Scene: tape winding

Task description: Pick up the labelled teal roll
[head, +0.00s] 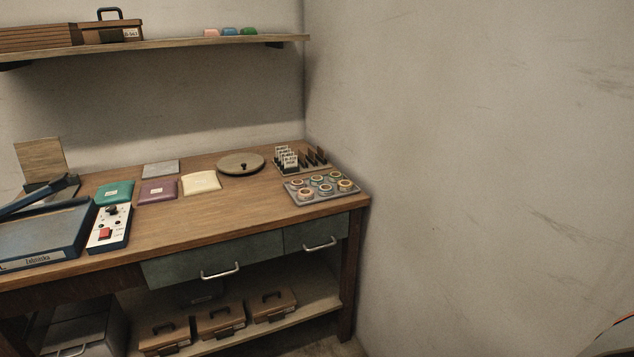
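Several small rolls sit in a grey tray (322,199) at the right end of the wooden workbench. Their cores look tan, and some rims look teal or greenish. They are too small to tell which one is the labelled teal roll. A flat teal packet (115,194) with a small pale label lies on the left part of the bench, but it does not look like a roll. Neither of my grippers is in view.
The workbench (230,222) also holds a maroon packet (158,192), a cream packet (200,183), a round wooden disc (241,164), a rack of cards (288,160), a control box (109,227) and a blue device (45,232). A shelf (180,45) hangs above. The bench's middle front is clear.

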